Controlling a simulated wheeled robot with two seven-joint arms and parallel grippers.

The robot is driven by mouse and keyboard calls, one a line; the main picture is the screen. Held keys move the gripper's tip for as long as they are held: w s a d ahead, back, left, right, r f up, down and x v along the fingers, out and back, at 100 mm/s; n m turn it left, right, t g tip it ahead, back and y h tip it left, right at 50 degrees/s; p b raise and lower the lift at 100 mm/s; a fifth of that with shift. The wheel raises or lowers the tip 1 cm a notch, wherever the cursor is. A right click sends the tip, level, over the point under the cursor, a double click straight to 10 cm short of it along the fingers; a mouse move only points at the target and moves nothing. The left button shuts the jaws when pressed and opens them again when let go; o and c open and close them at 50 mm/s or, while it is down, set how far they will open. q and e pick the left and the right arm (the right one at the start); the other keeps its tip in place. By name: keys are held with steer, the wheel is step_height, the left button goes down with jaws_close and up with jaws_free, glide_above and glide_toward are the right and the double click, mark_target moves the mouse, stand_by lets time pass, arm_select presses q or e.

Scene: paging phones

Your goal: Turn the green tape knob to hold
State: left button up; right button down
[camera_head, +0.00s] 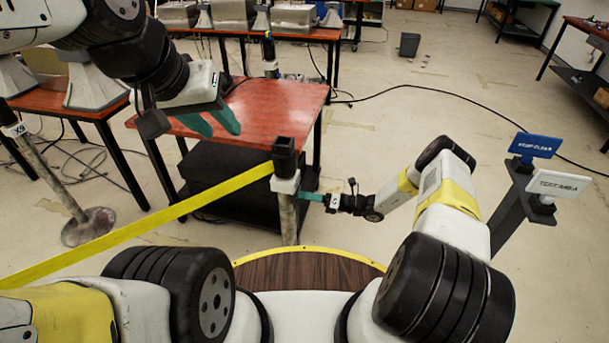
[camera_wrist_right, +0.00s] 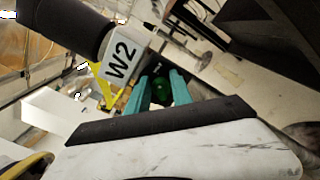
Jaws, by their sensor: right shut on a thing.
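The green tape knob (camera_wrist_right: 162,88) shows between the two teal fingers of my right gripper (camera_wrist_right: 160,78) in the right wrist view. The fingers are shut on it, one on each side. The knob is beside the white collar labelled W2 (camera_wrist_right: 121,62). In the head view my right gripper (camera_head: 309,197) reaches the post (camera_head: 289,218) from the right, and its fingers hide the knob. The post has a black head (camera_head: 285,155), from which yellow tape (camera_head: 150,225) runs to the left. My left gripper (camera_head: 222,130) is open and empty above the red table.
The red-topped table (camera_head: 275,100) stands behind the post. Another post labelled X9 (camera_head: 50,175) stands at the left on a round base. Two signs, blue (camera_head: 535,145) and white (camera_head: 558,186), stand on the right. The floor behind my right arm is mostly clear, with a cable across it.

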steer(key=c, duration=1.1)
jaws_free()
steer(key=shift+c, duration=0.2)
steer(key=v, duration=0.7)
steer(key=shift+d, duration=0.4)
steer(key=s+r+n+g+h, duration=0.35)
steer(key=r+n, duration=0.55)
steer(key=r, duration=0.6)
steer(key=s+r+n+g+h, duration=0.25)
steer(key=r+n+h, duration=0.4)
steer(key=r, duration=0.75)
steer(key=s+d+r+n+t+h, duration=0.2)
steer(key=s+d+r+n+t, duration=0.1)
steer(key=s+r+n, duration=0.4)
steer(key=s+d+r+n+t+h, duration=0.3)
steer(key=s+r+n, duration=0.5)
steer(key=s+r, duration=0.3)
steer(key=s+t, duration=0.1)
steer(key=s, duration=0.3)
steer(key=shift+d+t, duration=0.2)
steer(key=shift+t, duration=0.1)
